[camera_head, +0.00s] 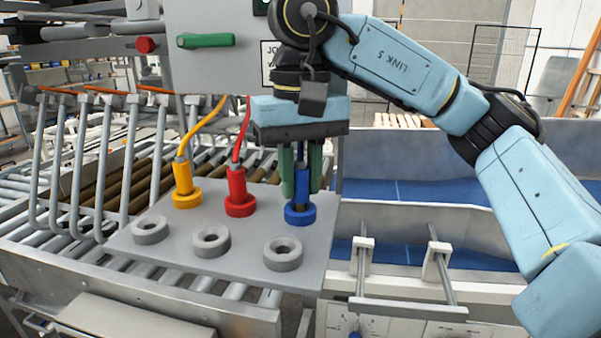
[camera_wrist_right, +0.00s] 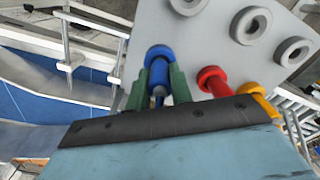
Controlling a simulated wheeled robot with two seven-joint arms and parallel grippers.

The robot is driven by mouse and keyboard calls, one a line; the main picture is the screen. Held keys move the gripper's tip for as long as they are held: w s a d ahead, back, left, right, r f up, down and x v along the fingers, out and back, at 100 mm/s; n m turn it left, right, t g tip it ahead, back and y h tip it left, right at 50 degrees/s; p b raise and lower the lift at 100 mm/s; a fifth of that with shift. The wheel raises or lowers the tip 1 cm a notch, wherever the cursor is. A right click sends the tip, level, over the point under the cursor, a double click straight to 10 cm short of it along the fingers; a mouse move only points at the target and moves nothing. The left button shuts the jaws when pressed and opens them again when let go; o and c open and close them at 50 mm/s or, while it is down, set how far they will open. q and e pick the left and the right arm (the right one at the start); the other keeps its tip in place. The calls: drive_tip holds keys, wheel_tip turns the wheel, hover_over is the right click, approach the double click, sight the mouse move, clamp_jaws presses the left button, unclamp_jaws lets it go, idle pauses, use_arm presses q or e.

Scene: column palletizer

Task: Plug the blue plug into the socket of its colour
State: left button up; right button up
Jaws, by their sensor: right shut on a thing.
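The blue plug (camera_head: 301,188) stands upright at the blue ring socket (camera_head: 300,214), at the right end of the back row on a grey board. My right gripper (camera_head: 301,186) is over it, with its green fingers on both sides, shut on the plug. In the right wrist view the plug (camera_wrist_right: 158,88) is between the fingers (camera_wrist_right: 158,88), with the blue ring (camera_wrist_right: 159,53) just beyond. The plug's lower end is inside or hidden by the ring; I cannot tell how deep it sits. My left gripper is not in view.
A yellow plug (camera_head: 182,172) and a red plug (camera_head: 237,182) with cables stand in their coloured rings to the left. Three empty grey rings, one here (camera_head: 283,254), line the board's (camera_head: 245,262) front. A grey cabinet (camera_head: 215,70) stands close behind.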

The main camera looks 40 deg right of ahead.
drive_tip(key=shift+f, duration=0.4)
idle(0.7)
drive_tip(key=o, duration=1)
drive_tip(key=shift+r, duration=0.1)
wheel_tip(320, 180, up, 13)
drive_tip(key=p, duration=0.4)
